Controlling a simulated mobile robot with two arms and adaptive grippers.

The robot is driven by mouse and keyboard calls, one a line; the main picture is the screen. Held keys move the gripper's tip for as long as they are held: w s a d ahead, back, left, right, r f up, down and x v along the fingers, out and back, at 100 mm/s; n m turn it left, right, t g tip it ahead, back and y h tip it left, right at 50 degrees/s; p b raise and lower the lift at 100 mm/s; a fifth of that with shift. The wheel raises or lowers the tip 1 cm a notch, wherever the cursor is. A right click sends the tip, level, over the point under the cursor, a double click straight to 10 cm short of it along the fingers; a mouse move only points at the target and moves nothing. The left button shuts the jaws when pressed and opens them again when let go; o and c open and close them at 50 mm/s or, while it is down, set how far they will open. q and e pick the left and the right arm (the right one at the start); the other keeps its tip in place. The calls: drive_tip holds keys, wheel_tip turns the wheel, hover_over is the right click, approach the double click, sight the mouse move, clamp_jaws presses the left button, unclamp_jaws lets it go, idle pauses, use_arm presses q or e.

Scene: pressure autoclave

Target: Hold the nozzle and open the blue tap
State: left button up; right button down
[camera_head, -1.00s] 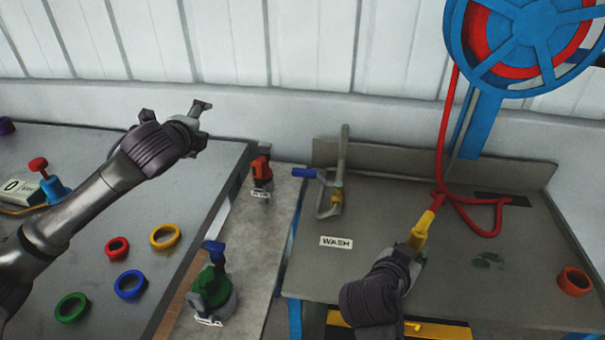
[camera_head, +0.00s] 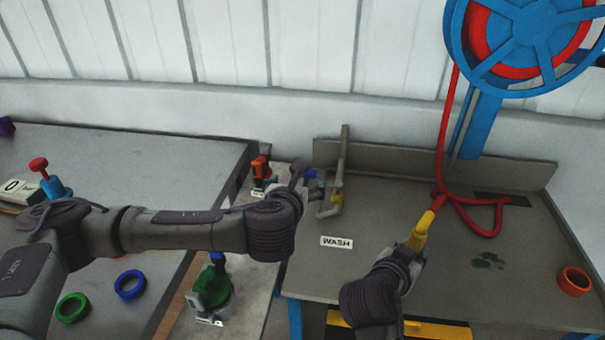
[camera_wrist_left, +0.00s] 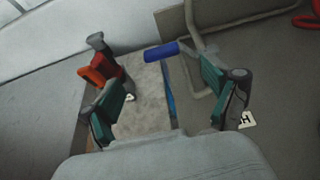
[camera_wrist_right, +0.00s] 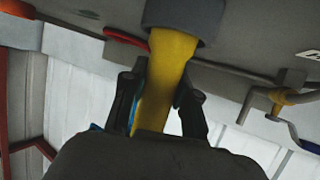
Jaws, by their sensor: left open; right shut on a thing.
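The blue tap handle (camera_head: 310,173) sits on the grey tap pipe (camera_head: 343,160) at the back left of the wash table. It also shows in the left wrist view (camera_wrist_left: 161,51), ahead of and between the fingers. My left gripper (camera_head: 308,180) is open beside the handle; in its wrist view the fingers (camera_wrist_left: 170,95) are apart with nothing between them. The yellow nozzle (camera_head: 420,229) is on the end of the red hose (camera_head: 441,150). My right gripper (camera_head: 413,250) is shut on the nozzle, which shows between its fingers in the right wrist view (camera_wrist_right: 165,80).
A green device (camera_head: 211,288) and a red device (camera_head: 260,168) stand on the narrow bench left of the wash table. A WASH label (camera_head: 336,242) and an orange ring (camera_head: 573,281) lie on the wash table. A blue hose reel (camera_head: 530,40) hangs above.

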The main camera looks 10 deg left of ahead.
use_arm(q)
drive_tip(key=x, duration=0.7)
drive_tip(key=shift+w+f, duration=0.2)
drive_tip(key=shift+w, duration=0.15)
drive_tip(key=shift+c, duration=0.3)
clamp_jaws()
